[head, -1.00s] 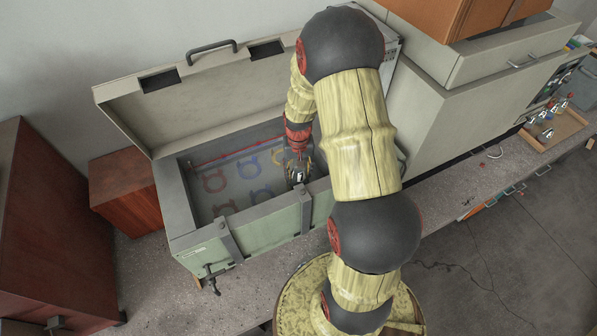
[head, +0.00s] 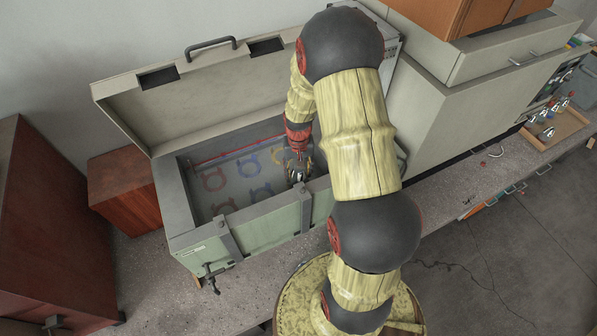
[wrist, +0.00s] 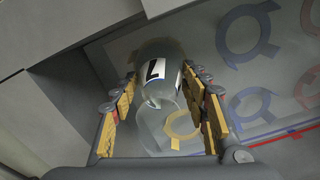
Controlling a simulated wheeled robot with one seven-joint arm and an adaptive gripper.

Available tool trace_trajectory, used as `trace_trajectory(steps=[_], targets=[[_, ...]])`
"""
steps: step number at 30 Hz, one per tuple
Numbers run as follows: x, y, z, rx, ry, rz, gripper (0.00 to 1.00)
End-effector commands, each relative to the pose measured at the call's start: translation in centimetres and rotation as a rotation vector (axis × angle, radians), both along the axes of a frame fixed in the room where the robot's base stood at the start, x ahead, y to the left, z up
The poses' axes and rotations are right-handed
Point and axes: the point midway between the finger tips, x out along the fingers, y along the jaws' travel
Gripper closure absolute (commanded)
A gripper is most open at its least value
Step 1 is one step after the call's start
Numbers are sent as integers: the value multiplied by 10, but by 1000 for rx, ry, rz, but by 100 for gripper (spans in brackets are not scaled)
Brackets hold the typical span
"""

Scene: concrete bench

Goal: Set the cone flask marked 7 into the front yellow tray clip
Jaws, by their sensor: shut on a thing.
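The cone flask marked 7 (wrist: 160,66) is clear glass with a white label bearing a black mark. My gripper (wrist: 163,108) is shut on it, with yellow-padded fingers on both sides. In the head view, my gripper (head: 298,163) is down inside the open green chest, near its front wall, with the flask partly hidden beneath it. In the wrist view, the front yellow tray clip (wrist: 120,48) shows partly behind the flask. The rear yellow clip (wrist: 183,128) lies nearer the red line. I cannot tell whether the flask touches the tray.
The green chest (head: 283,222) has high walls around my gripper, and its lid (head: 215,88) stands open behind. Blue clips (wrist: 245,32) and red clips (head: 214,179) lie on the tray floor. Several flasks stand on a wooden tray (head: 568,126) at the far right.

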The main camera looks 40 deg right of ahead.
Motion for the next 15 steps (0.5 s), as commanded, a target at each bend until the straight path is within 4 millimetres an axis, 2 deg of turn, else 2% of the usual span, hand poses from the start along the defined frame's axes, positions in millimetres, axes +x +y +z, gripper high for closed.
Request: trace_trajectory(steps=[1, 2, 12, 15], targets=[[0, 0, 0, -1, -1, 0, 89], [0, 0, 0, -1, -1, 0, 54], [0, 0, 0, 0, 0, 0, 34], [0, 0, 0, 0, 0, 0, 33]])
